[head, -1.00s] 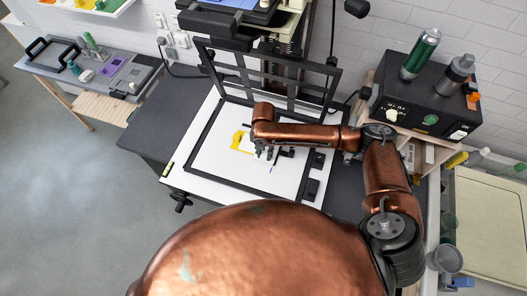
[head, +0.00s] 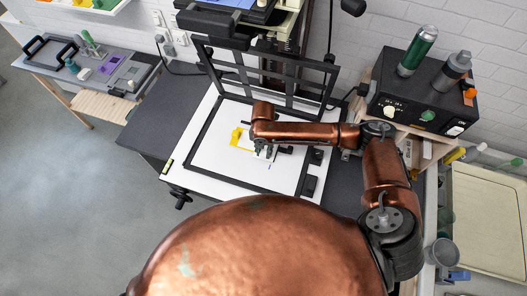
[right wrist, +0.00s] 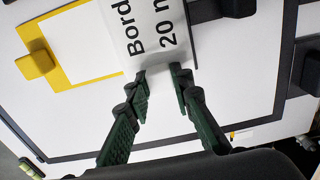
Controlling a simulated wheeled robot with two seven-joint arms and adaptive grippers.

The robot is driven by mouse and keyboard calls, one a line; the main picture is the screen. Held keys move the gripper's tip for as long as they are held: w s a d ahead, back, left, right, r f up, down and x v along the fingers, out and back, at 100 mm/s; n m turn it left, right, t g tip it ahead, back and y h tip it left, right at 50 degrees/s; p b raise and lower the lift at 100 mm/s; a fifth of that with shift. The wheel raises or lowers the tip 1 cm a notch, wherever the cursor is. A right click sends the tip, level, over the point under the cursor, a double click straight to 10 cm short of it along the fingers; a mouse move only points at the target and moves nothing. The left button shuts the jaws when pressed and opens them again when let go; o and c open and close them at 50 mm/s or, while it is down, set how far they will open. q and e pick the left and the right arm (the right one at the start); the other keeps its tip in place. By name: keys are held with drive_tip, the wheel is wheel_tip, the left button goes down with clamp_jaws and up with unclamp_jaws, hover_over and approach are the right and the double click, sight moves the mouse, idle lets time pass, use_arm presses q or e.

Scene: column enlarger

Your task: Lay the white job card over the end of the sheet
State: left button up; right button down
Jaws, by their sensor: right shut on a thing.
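The white job card (right wrist: 150,32) carries black print, "Bord" and "20", and shows at the top of the right wrist view. My right gripper (right wrist: 160,82) is shut on its near edge, with a green finger on each side; in the head view the gripper (head: 264,152) is over the white board. The white sheet (right wrist: 88,42) lies left of the card, bordered by a yellow piece (right wrist: 62,78). The card overlaps the sheet's right end in this view; I cannot tell whether they touch. My left gripper is not in view.
The white baseboard (head: 215,155) has a black frame around it, and a black barred frame (head: 270,80) stands raised behind. A black control box (head: 425,100) with bottles stands at right. The board's left front is clear.

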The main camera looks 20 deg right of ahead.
drive_tip(key=c, duration=1.6)
unclamp_jaws()
drive_tip(key=shift+r, duration=0.1)
drive_tip(key=shift+r+p, duration=1.3)
drive_tip(key=shift+p, duration=0.15)
drive_tip(key=shift+r+p, duration=0.6)
drive_tip(key=shift+r, duration=1.95)
